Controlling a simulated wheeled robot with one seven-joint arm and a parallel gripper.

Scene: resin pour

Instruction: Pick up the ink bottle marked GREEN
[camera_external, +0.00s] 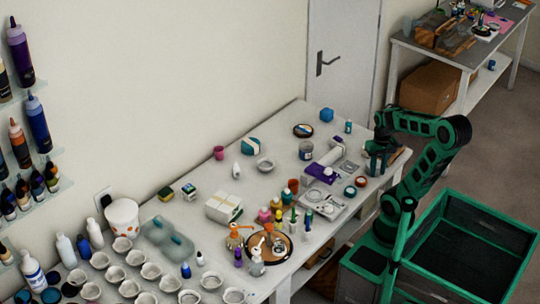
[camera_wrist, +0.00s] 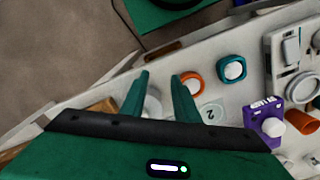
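Several small ink bottles stand in a group near the middle front of the table. One with green on it (camera_external: 293,220) is among them, but its marking is too small to read, so I cannot confirm it is the GREEN one. My gripper (camera_external: 377,168) is at the table's right end, well apart from that group. In the wrist view my gripper (camera_wrist: 159,92) is open, its two teal fingers spread. No bottle marked GREEN can be made out in the wrist view.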

